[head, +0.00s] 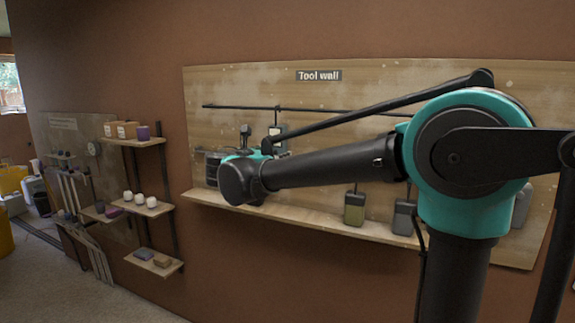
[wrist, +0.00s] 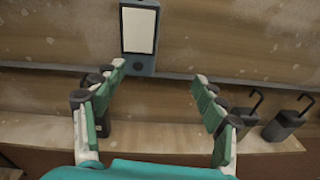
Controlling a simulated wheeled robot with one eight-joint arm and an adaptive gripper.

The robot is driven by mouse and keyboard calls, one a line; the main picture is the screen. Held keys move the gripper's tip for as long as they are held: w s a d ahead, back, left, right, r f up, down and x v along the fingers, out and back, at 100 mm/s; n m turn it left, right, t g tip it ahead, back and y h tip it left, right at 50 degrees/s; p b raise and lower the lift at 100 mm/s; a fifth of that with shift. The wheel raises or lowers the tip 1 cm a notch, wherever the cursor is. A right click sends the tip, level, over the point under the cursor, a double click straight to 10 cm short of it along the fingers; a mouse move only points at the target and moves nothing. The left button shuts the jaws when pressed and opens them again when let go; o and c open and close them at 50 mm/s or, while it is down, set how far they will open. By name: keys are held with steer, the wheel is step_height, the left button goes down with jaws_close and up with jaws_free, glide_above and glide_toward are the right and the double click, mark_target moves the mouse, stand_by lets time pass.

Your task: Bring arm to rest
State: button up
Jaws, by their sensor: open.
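My arm (head: 330,168) stretches to the left in front of the tool wall (head: 400,85) in the head view. Its wrist end is near the left part of the board, and my gripper is mostly hidden behind it there. In the wrist view my gripper (wrist: 160,78) is open, its two fingers wide apart with nothing between them. A grey device with a pale screen (wrist: 139,30) hangs on the board beyond the fingertips. It also shows in the head view (head: 279,132), partly covered by my arm.
A wooden ledge (head: 300,221) runs along the board's bottom, bearing a green-fronted device (head: 354,208) and a dark one (head: 404,217). Two dark hooked items (wrist: 287,123) are right of the fingers. Small shelves (head: 150,209) with jars stand left; floor (head: 100,300) there is clear.

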steer(key=s+d+f+m+g, duration=0.2)
steer(key=d+f+m, duration=0.2)
steer(key=d+f, duration=0.3)
steer(key=s+d+f+m+g, duration=0.3)
steer(key=d+f+m, duration=0.2)
steer(key=d+f, duration=0.3)
steer(key=s+d+f+m+g, duration=0.3)
steer(key=d+f+m, duration=0.2)
steer(key=d, duration=0.5)
step_height(320, 180, down, 3)
steer(key=shift+r, duration=0.15)
steer(key=s+d+f+m+g+y, duration=0.2)
steer(key=s+f+m+y, duration=0.1)
steer(key=s+f+m, duration=0.5)
steer(key=s+d+f+m+g+y, duration=0.1)
steer(key=s+d+f+m+y, duration=0.1)
steer(key=s+f+m, duration=0.6)
steer(key=s+f+y, duration=0.1)
steer(key=s, duration=0.2)
steer(key=shift+s+d+f+g, duration=0.3)
steer(key=shift+d+f+g, duration=0.05)
steer(key=shift+f+g, duration=0.05)
